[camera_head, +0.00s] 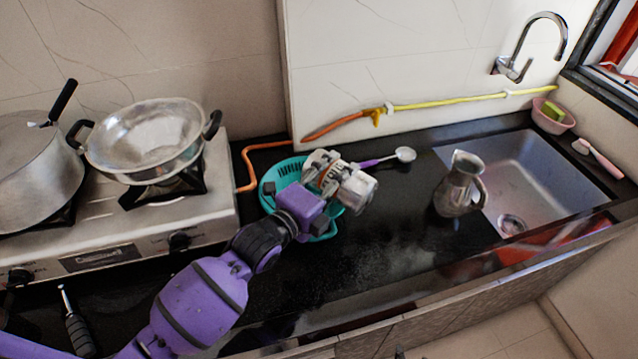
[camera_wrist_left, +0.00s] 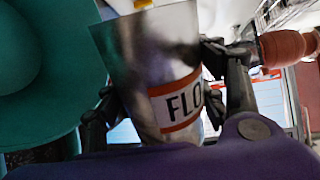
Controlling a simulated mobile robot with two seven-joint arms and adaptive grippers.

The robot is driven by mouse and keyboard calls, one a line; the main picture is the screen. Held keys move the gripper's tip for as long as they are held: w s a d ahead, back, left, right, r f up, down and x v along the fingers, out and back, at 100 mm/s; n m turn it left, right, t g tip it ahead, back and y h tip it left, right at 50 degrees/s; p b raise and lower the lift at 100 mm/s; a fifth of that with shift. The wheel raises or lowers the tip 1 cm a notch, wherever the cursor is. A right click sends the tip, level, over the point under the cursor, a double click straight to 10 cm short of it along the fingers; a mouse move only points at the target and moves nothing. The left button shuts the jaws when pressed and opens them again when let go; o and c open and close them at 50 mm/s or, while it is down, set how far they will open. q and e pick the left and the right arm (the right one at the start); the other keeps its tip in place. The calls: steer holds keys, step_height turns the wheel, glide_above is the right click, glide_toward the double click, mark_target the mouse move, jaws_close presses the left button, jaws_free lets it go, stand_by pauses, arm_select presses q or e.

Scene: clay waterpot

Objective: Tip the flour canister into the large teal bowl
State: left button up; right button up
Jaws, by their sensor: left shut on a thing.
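The flour canister (camera_wrist_left: 150,55) is a shiny metal cylinder with a red-edged white label reading "FLO" in the left wrist view. My left gripper (camera_wrist_left: 160,104) is shut on it, one finger on each side. In the head view this gripper (camera_head: 325,181) is over the right part of the large teal bowl (camera_head: 276,176), hiding much of it. The bowl stands on the black counter, right of the stove. It also shows at the left of the wrist view (camera_wrist_left: 62,75). The canister's contents are hidden. My right gripper is out of view.
The stove at left carries a steel pan (camera_head: 150,140) and a large pot (camera_head: 35,160). A purple-handled spoon (camera_head: 403,154) lies behind the gripper. A metal jug (camera_head: 460,185) stands by the sink (camera_head: 540,185). The counter between bowl and jug is clear.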

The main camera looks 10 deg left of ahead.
mark_target(321, 175)
arm_select(q)
steer(key=shift+w+a+r, duration=0.1)
steer(key=shift+r, duration=0.45)
steer(key=shift+n, duration=0.5)
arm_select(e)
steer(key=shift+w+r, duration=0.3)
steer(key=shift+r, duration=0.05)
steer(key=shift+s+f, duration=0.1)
arm_select(q)
steer(key=shift+a+r, duration=0.1)
steer(key=shift+w+a+r+n, duration=0.2)
steer(key=shift+a+r+n, duration=0.05)
steer(key=shift+n, duration=0.35)
steer(key=shift+r, duration=0.15)
steer(key=shift+w+a+r+n, duration=0.2)
steer(key=shift+a+r+n, duration=0.05)
steer(key=shift+n, duration=0.35)
steer(key=shift+h, duration=0.3)
